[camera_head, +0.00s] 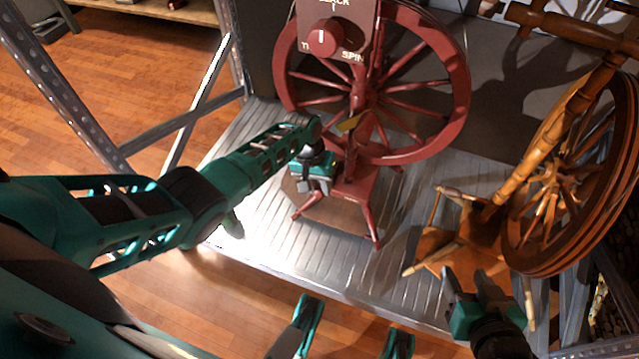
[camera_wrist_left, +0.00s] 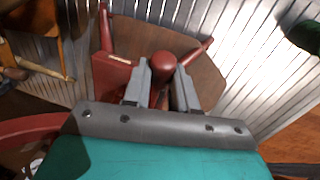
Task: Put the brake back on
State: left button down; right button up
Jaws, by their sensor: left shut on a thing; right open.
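The red spinning wheel (camera_head: 455,95) stands upright on a ribbed metal platform, with its treadle and legs below. A panel (camera_head: 345,14) on it carries a red dial (camera_head: 322,38) with a white mark and lettering; "SPIN" is readable at the right. The dial's white mark points up. My left gripper (camera_head: 318,165) is low at the left of the wheel's frame. In the left wrist view my left gripper (camera_wrist_left: 163,90) is shut on a round red knob (camera_wrist_left: 163,65). I cannot tell whether it is the brake. My right gripper (camera_head: 487,295) is open and empty at the lower right.
A wooden spinning wheel (camera_head: 545,250) stands to the right, close to my right gripper. The metal platform (camera_head: 300,250) has free room in front of the red wheel. A metal shelf post (camera_head: 60,80) stands at the left, with wooden floor (camera_head: 130,60) behind.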

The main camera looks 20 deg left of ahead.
pick_arm(q)
jog(key=shift+s+f+t+p, duration=0.1)
jog(key=shift+s+t+p, duration=0.25)
jog(key=shift+p, duration=0.35)
jog(key=shift+s+f+t+p, duration=0.15)
jog(key=shift+f+t+p, duration=0.55)
jog(key=shift+t, duration=0.35)
jog(key=shift+s+f+t, duration=0.1)
jog(key=shift+f+t, duration=0.4)
jog(key=shift+t, duration=0.1)
jog(key=shift+f+m+t+b, duration=0.4)
jog(key=shift+f+t, duration=0.3)
jog(key=shift+t, duration=0.4)
jog(key=c, duration=0.9)
grip_release()
